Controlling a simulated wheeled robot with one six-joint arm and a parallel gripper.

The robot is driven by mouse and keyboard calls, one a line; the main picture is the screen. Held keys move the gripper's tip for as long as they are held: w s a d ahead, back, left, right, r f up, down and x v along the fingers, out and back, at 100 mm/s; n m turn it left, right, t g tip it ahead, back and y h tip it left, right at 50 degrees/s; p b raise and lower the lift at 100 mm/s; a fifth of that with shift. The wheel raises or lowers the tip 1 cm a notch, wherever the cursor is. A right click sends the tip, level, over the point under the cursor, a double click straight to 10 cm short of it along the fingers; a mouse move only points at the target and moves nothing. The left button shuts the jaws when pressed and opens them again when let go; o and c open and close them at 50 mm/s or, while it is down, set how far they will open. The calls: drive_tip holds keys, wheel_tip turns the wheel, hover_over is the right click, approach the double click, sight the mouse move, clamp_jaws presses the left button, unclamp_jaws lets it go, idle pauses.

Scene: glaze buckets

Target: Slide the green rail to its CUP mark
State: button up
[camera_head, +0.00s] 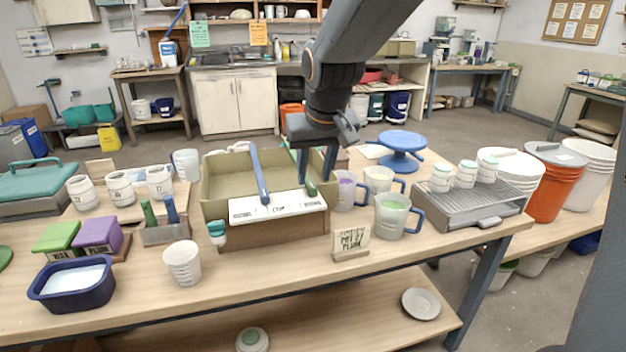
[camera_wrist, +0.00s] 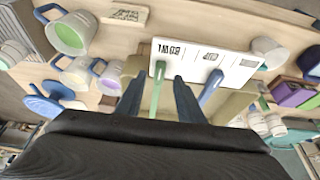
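The green rail (camera_head: 311,188) shows as a short green bar at the right end of the white label plate (camera_head: 247,211) on the front of the cardboard-coloured box. In the wrist view the green rail (camera_wrist: 157,88) meets the plate (camera_wrist: 190,56) by the end mark, which seems to read BOWL upside down. The CUP mark (camera_head: 279,209) is at the plate's middle. My gripper (camera_head: 316,178) points down over the box's right side. In the wrist view my gripper (camera_wrist: 158,84) has its fingers apart, one on each side of the green rail, with gaps visible.
A blue rail (camera_head: 260,174) lies left of the green one, its tip near the CUP mark. Mugs with purple (camera_head: 347,191) and green (camera_head: 396,214) contents stand right of the box (camera_head: 272,237). A small sign (camera_head: 351,241) and a white cup (camera_head: 183,263) stand in front.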

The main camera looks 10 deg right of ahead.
sight(312, 186)
drive_tip(key=shift+x, duration=1.75)
clamp_jaws()
